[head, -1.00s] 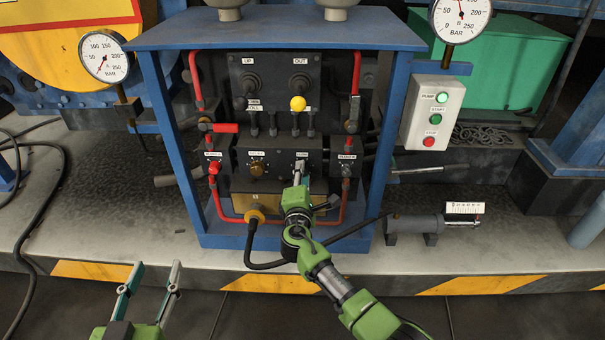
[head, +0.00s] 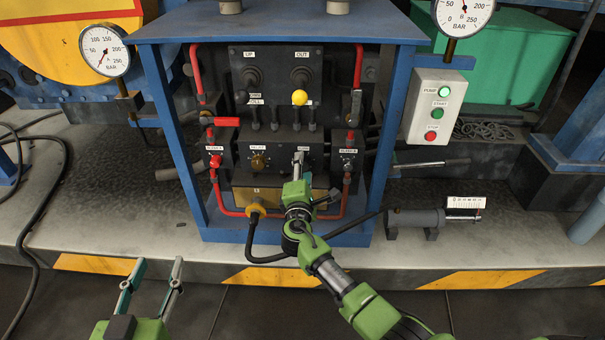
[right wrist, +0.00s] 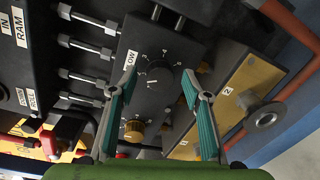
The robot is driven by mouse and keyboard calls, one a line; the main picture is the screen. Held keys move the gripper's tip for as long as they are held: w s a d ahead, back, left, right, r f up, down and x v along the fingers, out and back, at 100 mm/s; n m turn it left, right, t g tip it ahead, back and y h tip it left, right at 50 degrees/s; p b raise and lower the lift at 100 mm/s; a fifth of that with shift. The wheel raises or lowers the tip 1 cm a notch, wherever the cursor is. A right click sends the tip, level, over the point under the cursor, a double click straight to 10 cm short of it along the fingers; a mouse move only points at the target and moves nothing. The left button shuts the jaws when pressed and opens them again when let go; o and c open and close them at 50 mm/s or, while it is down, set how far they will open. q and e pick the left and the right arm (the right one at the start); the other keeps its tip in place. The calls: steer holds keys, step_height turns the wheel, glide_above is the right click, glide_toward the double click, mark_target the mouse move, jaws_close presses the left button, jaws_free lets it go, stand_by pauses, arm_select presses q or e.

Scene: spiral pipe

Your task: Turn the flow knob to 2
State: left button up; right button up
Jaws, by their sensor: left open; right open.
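The flow knob (right wrist: 160,75) is a round black knob with a numbered dial in the right wrist view, next to a partly hidden label ending in "LOW". I cannot read its setting surely. My right gripper (right wrist: 157,82) is open, its green-padded fingers pointing at the panel on either side of the knob; contact is unclear. In the head view my right gripper (head: 298,168) is at the panel below the flow label (head: 301,148) and covers the knob. My left gripper (head: 158,264) is open and empty, low at the left, away from the cabinet.
A brass knob (head: 258,161) sits left of the flow knob; it also shows in the right wrist view (right wrist: 134,130). Red pipes (head: 356,70) and a red lever (head: 227,122) flank the panel inside the blue cabinet (head: 170,110). A black cable (head: 262,259) hangs below.

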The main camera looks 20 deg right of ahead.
steer(key=v, duration=1.2)
